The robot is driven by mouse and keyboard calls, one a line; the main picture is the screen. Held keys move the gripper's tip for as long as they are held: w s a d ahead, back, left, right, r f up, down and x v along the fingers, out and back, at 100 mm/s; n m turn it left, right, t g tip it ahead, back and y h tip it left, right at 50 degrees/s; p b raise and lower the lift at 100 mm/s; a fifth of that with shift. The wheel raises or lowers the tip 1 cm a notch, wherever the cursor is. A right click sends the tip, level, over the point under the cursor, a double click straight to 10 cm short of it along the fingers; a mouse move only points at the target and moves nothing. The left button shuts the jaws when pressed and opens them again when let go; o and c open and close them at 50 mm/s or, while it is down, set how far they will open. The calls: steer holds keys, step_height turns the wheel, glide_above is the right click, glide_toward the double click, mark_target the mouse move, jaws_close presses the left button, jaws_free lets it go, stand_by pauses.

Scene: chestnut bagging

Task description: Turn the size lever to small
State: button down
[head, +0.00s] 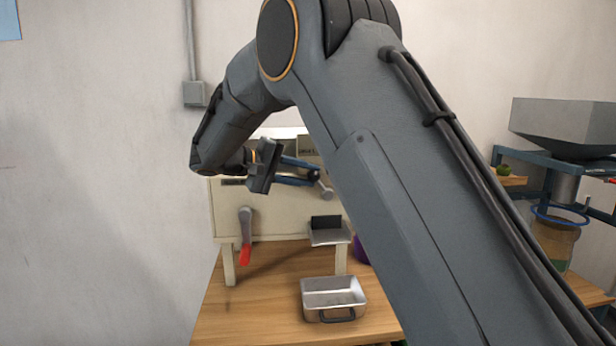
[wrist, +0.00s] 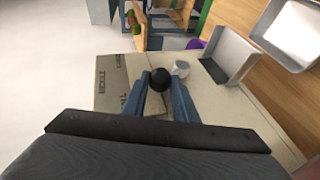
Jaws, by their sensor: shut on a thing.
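The size lever shows in the wrist view as a round black knob (wrist: 160,78) between my gripper's blue fingertips. My gripper (wrist: 159,85) is shut on this knob. In the head view my gripper (head: 315,176) is at the upper part of the cream machine (head: 285,222), its fingers pointing right. Printed labels (wrist: 122,62) stand on the machine's panel to the left of the knob, too small to read surely.
A silver cylinder (wrist: 181,68) sits just right of the knob. A crank with a red handle (head: 245,254) hangs at the machine's left front. A metal chute (head: 328,236) and a metal pan (head: 333,298) are below right. A grey hopper (head: 565,122) stands far right.

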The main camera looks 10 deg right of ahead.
stand_by(0.4)
steer(key=c, duration=1.4)
jaws_free()
steer(key=shift+c, duration=0.2)
steer(key=b+v, duration=0.1)
steer(key=v, duration=0.6)
steer(key=shift+a, duration=0.4)
steer(key=shift+s, duration=0.1)
